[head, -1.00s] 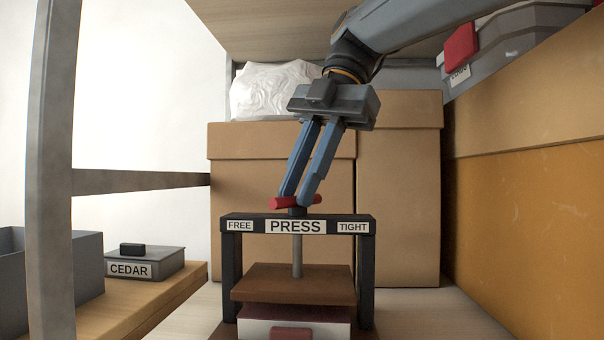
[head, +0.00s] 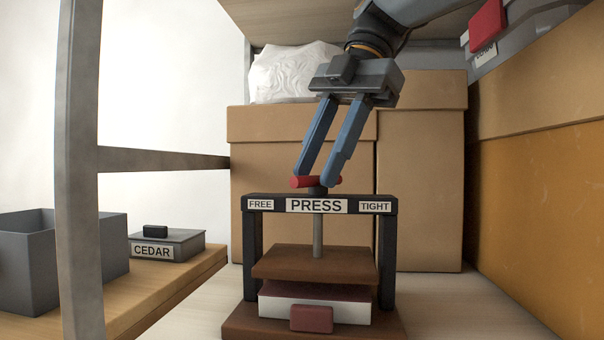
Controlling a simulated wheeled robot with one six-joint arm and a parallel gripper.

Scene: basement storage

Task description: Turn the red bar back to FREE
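The press (head: 388,245) stands on the shelf, a dark frame with a FREE label (head: 260,204) at left, a PRESS label (head: 317,206) in the middle and a TIGHT label (head: 375,206) at right. The red bar (head: 298,182) sits on top of its screw (head: 318,238) and lies roughly left to right. My gripper (head: 316,178) points down at the bar, its two blue fingers apart, with a clear gap between them. The fingertips are at the bar and hide part of it; I cannot tell whether they touch it. A brown plate (head: 315,264) rests over a white and dark red block (head: 345,308).
Cardboard boxes (head: 420,190) stand close behind the press, and an orange-brown box (head: 530,220) is at right. A grey post (head: 80,200) rises at left. Beyond it are a grey bin (head: 25,265) and a CEDAR box (head: 185,246). A white bag (head: 285,75) lies on top at the back.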

